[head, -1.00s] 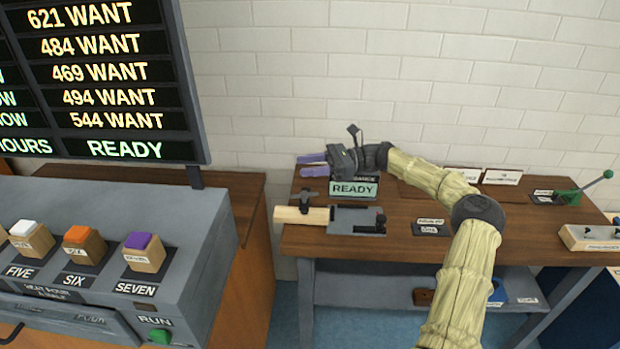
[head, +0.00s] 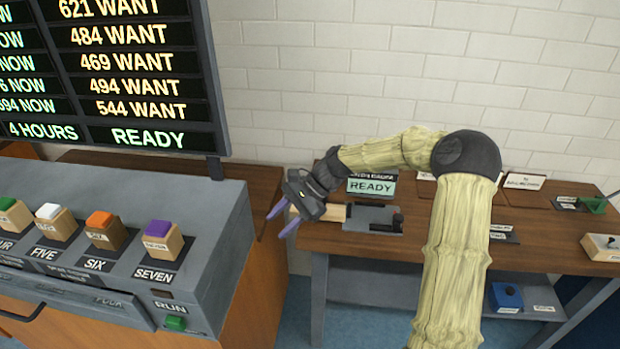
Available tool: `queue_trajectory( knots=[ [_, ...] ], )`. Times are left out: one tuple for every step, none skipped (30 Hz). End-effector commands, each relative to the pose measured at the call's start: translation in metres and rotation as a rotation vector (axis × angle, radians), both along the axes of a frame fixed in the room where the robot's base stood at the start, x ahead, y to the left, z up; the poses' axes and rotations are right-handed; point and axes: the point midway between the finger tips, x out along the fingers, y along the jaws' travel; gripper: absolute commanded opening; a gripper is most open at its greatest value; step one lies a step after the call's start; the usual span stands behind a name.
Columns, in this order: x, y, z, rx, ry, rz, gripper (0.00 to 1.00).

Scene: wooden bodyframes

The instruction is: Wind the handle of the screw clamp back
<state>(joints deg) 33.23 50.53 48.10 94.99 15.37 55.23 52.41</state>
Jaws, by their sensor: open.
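A grey metal fixture (head: 371,217) sits at the left front of the wooden bench, with a small black handle (head: 397,221) at its right side. A pale wooden block (head: 333,213) sticks out to the left from it. I cannot tell for sure which part is the screw clamp; a dark knob-like piece over the block is now hidden behind my gripper. My gripper (head: 281,222) is open, its purple fingers pointing down and left. It is at the block's left end, in front of it in the picture; contact cannot be told. Nothing shows between the fingers.
A READY display (head: 372,187) stands behind the fixture. A grey console (head: 222,240) with coloured buttons and a large board (head: 135,85) fill the left. A gap separates console and bench (head: 345,243). A green lever device (head: 592,205) stands at the right.

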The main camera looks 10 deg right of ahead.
Motion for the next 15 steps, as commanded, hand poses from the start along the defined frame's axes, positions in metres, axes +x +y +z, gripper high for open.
queue_trajectory(
  knots=[
    [-0.015, 0.002, -0.007, -0.077, -0.049, 0.058, 0.41],
    [-0.023, 0.001, -0.012, -0.116, -0.078, 0.09, 0.41],
    [-0.033, -0.001, -0.016, -0.167, -0.119, 0.133, 0.41],
    [-0.04, -0.004, -0.019, -0.205, -0.149, 0.165, 0.41],
    [-0.047, -0.007, -0.022, -0.242, -0.179, 0.198, 0.41],
    [-0.056, -0.012, -0.024, -0.288, -0.217, 0.24, 0.41],
    [-0.063, -0.017, -0.025, -0.322, -0.246, 0.274, 0.41],
    [-0.07, -0.021, -0.026, -0.355, -0.276, 0.306, 0.41],
    [-0.079, -0.028, -0.026, -0.397, -0.314, 0.349, 0.41],
    [-0.086, -0.033, -0.026, -0.428, -0.343, 0.381, 0.41],
    [-0.093, -0.039, -0.025, -0.457, -0.37, 0.414, 0.41],
    [-0.102, -0.046, -0.023, -0.494, -0.408, 0.456, 0.41],
    [-0.108, -0.052, -0.021, -0.522, -0.435, 0.487, 0.41],
    [-0.115, -0.058, -0.019, -0.547, -0.463, 0.518, 0.41],
    [-0.124, -0.065, -0.015, -0.579, -0.499, 0.56, 0.41]
  ],
)
